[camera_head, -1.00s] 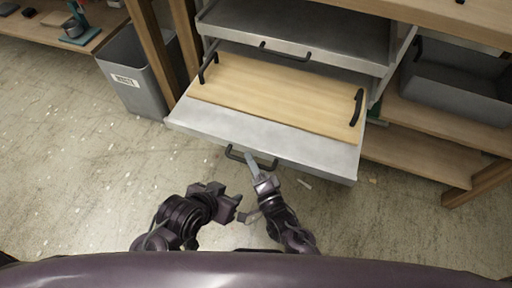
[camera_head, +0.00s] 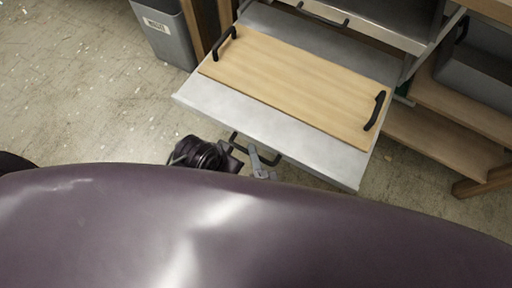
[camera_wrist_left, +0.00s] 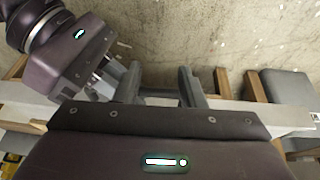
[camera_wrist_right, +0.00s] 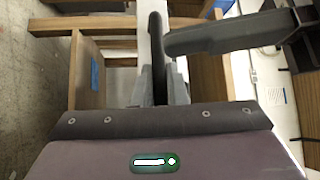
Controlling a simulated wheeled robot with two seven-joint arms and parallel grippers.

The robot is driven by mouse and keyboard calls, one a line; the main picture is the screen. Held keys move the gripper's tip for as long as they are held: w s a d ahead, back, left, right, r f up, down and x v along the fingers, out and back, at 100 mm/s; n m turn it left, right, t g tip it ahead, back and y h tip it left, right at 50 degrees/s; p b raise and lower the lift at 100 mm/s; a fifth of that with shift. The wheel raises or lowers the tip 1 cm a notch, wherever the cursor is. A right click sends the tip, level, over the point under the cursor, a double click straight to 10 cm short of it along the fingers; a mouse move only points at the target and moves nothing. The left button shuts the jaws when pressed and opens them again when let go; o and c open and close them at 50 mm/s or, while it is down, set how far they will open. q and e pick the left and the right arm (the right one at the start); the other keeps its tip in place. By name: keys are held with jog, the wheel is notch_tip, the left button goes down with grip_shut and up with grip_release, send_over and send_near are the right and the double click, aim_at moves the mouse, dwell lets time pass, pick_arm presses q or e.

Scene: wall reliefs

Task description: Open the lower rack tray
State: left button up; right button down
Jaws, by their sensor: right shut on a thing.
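The lower rack tray (camera_head: 300,145), a flat grey metal shelf, is pulled well out from under the upper tray in the head view. A wooden board (camera_head: 290,85) with two black end handles lies on it. The tray's black front handle (camera_head: 235,147) is at its front edge. My right gripper (camera_head: 260,165) is shut on this handle, which also shows between its fingers in the right wrist view (camera_wrist_right: 157,45). My left gripper (camera_head: 232,160) is beside the handle's left end. Its fingers stand apart and empty in the left wrist view (camera_wrist_left: 162,88).
The upper grey tray (camera_head: 370,15) with its own black handle is above and behind. A grey bin (camera_head: 165,35) stands at the left. Wooden shelves (camera_head: 440,140) and a grey box (camera_head: 480,75) are at the right. The floor at left is clear.

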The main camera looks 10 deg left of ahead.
jog(key=shift+f, duration=0.1)
jog(key=c, duration=1.7)
grip_release()
pick_arm(q)
jog(key=shift+s+a+r+p, duration=0.1)
jog(key=shift+a+p, duration=0.3)
jog(key=shift+a, duration=0.15)
pick_arm(e)
jog(key=shift+v, duration=3.9)
pick_arm(q)
jog(key=shift+d, duration=0.1)
